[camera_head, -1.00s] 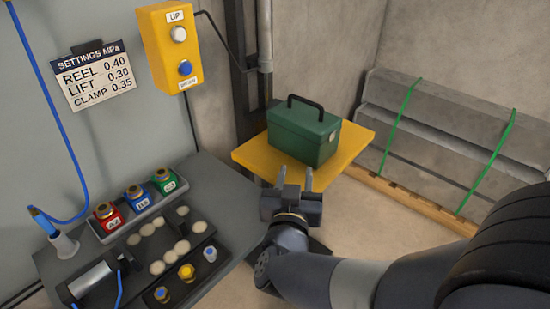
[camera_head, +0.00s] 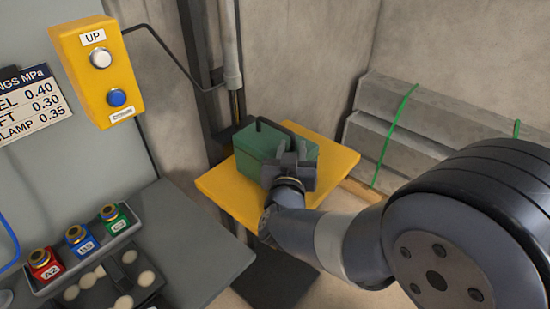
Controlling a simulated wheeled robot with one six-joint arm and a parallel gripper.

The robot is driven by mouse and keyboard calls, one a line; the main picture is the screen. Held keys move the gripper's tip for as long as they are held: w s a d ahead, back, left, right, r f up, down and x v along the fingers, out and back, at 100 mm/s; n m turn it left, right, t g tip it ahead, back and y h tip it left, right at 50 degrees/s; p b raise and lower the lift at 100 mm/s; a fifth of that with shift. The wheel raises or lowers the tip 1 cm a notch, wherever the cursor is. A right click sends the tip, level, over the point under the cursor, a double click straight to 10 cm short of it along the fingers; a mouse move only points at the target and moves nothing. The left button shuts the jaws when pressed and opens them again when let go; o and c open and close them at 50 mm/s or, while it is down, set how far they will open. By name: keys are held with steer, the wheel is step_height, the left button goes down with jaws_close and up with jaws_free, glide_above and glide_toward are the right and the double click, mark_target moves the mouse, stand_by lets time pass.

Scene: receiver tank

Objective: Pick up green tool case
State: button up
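The green tool case (camera_head: 252,152) sits upright on a yellow platform (camera_head: 230,196) in the head view. Its dark handle (camera_head: 270,125) runs along the top. My gripper (camera_head: 291,148) is in front of the case's right part and overlaps it in the picture. Its two fingers look apart, so it appears open. The fingers reach up to the handle's level in the picture, but I cannot tell whether they touch it. My gripper and wrist hide the case's lower right front.
A yellow control box (camera_head: 98,70) with a white and a blue button hangs at upper left. A grey bench (camera_head: 190,235) holds red, blue and green fittings (camera_head: 78,240). A vertical pipe (camera_head: 229,45) stands behind the platform. Strapped concrete blocks (camera_head: 440,125) lie at right.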

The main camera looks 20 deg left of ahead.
jaws_close()
stand_by(1.0)
steer(key=shift+r, duration=0.2)
